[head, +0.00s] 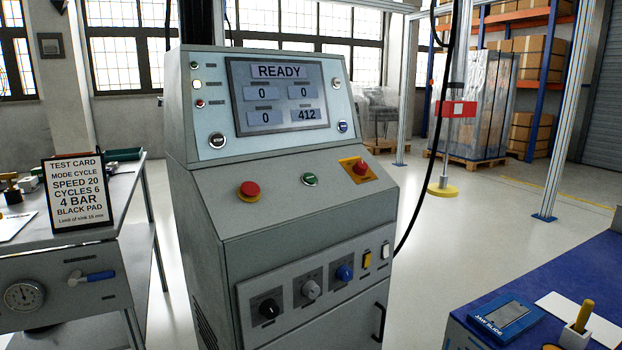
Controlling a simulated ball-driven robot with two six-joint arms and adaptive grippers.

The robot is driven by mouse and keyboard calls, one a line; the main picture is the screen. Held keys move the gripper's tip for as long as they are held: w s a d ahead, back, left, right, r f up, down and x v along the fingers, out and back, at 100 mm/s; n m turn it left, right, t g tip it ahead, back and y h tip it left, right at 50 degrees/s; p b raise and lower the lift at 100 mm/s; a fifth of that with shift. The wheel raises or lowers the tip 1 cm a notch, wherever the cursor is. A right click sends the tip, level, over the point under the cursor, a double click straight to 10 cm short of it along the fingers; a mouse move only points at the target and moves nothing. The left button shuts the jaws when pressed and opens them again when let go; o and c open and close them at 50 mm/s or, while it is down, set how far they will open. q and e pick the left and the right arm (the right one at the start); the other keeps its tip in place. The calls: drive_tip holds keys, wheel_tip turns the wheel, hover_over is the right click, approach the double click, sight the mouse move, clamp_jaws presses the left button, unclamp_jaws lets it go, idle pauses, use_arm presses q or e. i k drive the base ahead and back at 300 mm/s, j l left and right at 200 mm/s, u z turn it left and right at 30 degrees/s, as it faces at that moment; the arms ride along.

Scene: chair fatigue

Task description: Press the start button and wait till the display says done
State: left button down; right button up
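The grey control console (290,220) stands upright in the middle of the head view. Its display (279,93) reads READY at the top, with fields showing 0, 0, 0 and 412 below. On the sloped panel under the display are a red mushroom button (249,190) on a yellow ring, a small green button (310,179) with a pale rim, and a red switch on a yellow plate (358,168). Labels by these controls are too small to read. Neither of my grippers shows in the head view.
A test card (80,190) stands on the grey bench at left, reading mode cycle, speed 20, cycles 6, 4 bar, black pad. Knobs (312,288) line the console's lower front. A blue-topped table (560,270) is at right. Open floor lies behind.

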sight(310, 178)
drive_tip(key=i+l+z, duration=0.25)
drive_tip(key=i+l, duration=0.9)
drive_tip(key=i+j, duration=0.05)
